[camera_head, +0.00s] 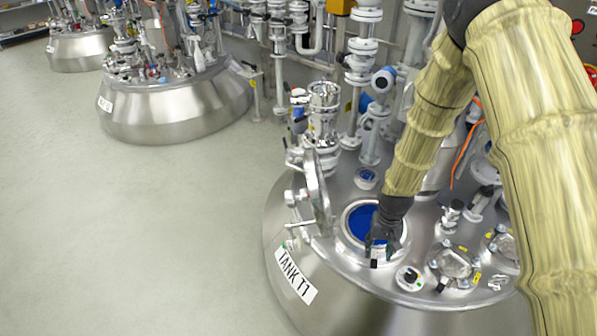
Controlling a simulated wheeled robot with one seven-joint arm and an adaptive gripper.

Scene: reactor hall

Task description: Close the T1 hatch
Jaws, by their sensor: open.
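Tank T1 (345,307) is a steel vessel with a domed top and a "TANK T1" label on its front left side. Its round hatch opening (349,236) is uncovered, and blue shows inside. The hatch lid (317,192) stands raised, nearly upright, at the left of the opening. My gripper (377,258) is over the front right part of the opening, apart from the lid, pointing down. It is open, and I see nothing held in it. My gripper and wrist hide part of the opening's right side.
Pipes and valves (372,120) stand behind the opening. A steel fitting (323,110) rises behind the lid. Round ports (452,264) and small fittings crowd the tank top at the right. Another tank (175,105) stands at the back left. The floor (130,220) at the left is clear.

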